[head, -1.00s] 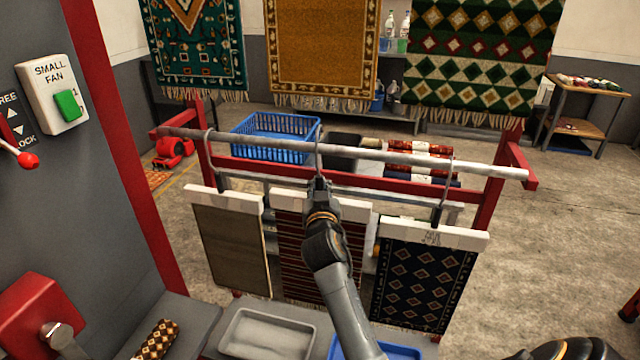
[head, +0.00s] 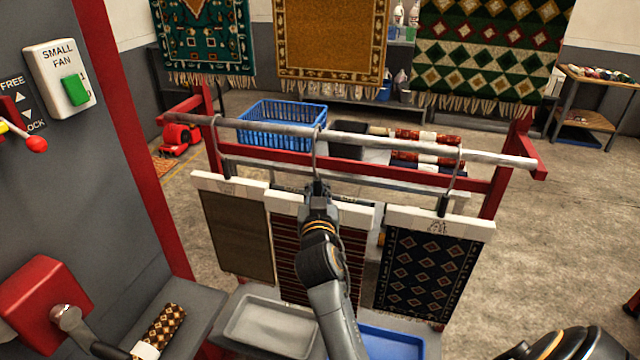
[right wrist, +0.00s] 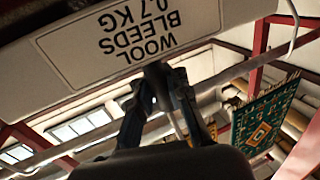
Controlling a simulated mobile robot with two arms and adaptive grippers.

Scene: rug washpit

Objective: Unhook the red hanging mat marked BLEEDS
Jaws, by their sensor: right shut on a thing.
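The red striped mat (head: 290,268) hangs in the middle of three from a white header bar (head: 287,204). In the right wrist view its label (right wrist: 128,38) reads "WOOL BLEEDS 0.7 KG" upside down. My right gripper (head: 318,188) is shut at the base of the mat's metal hook (head: 316,150), just above the header. Its fingers (right wrist: 160,90) also show close to the header in the right wrist view. The hook's top is at the rail (head: 390,145); I cannot tell whether it still bears on it. My arm hides part of the mat. My left gripper is not in view.
A plain brown mat (head: 237,232) hangs close at left and a dark blue diamond mat (head: 428,272) at right. A grey tray (head: 272,328) and a blue tray (head: 395,345) lie below. A red-edged grey panel (head: 100,170) stands at left.

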